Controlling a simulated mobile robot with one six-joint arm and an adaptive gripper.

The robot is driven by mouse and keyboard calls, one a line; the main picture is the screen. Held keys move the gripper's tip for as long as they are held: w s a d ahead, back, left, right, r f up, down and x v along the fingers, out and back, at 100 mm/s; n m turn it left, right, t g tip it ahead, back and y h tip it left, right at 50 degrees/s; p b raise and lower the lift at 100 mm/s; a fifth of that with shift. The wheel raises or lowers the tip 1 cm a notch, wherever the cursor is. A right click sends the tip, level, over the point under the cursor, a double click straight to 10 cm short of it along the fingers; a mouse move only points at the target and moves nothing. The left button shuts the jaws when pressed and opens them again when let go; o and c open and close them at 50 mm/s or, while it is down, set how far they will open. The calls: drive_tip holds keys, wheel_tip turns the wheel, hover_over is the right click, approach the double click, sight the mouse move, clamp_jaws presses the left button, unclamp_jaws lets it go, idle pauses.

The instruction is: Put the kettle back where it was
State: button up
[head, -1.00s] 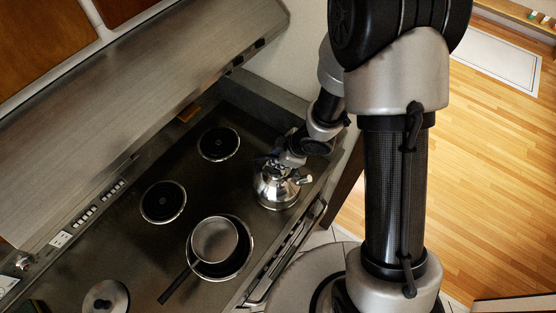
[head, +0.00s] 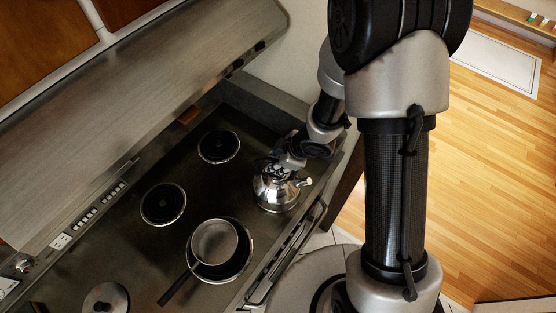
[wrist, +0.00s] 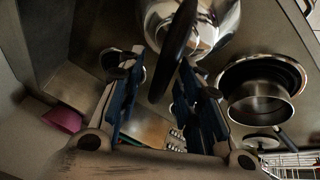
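The shiny metal kettle (head: 276,193) stands upright at the right end of the hob, and what is beneath it is hidden. Its polished body also shows at the top of the wrist view (wrist: 215,35). Its black handle (wrist: 173,50) passes between my blue-padded fingers. My gripper (wrist: 158,68) is spread around the handle, with a gap on the left finger's side. The handle looks close to the right finger, and I cannot tell whether they touch. In the head view my gripper (head: 277,166) is just above the kettle.
A small pan (head: 214,241) sits on the front burner, its handle pointing lower left. Two bare coil burners (head: 219,146) (head: 163,203) lie along the back. A round lid-like item (head: 106,299) lies at the lower left. The range hood (head: 130,110) overhangs the back.

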drive_tip(key=p+v, duration=0.6)
drive_tip(key=v, duration=0.6)
drive_tip(key=w+d+r+m+t+h, duration=0.3)
drive_tip(key=w+d+r+m+h, duration=0.15)
drive_tip(key=d+r, duration=0.5)
drive_tip(key=s+d+r+m+h, duration=0.1)
drive_tip(key=s+d+r+m, duration=0.1)
drive_tip(key=r, duration=0.2)
drive_tip(key=s+d+r+m+h, duration=0.1)
drive_tip(key=s+d+r+m, duration=0.15)
drive_tip(key=r, duration=0.25)
drive_tip(key=s+a+r+m+g+y, duration=0.1)
drive_tip(key=s+a+r+m, duration=0.2)
drive_tip(key=s, duration=0.5)
drive_tip(key=s+a+r+m+y, duration=0.1)
drive_tip(key=s+a+r+m, duration=0.1)
drive_tip(key=s, duration=0.6)
drive_tip(key=shift+a+r+m+g, duration=0.35)
drive_tip(key=shift+r+m+g, duration=0.05)
drive_tip(key=shift+r+m, duration=0.3)
drive_tip(key=shift+y, duration=0.25)
wheel_tip(320, 180, down, 25)
drive_tip(key=b, duration=2.5)
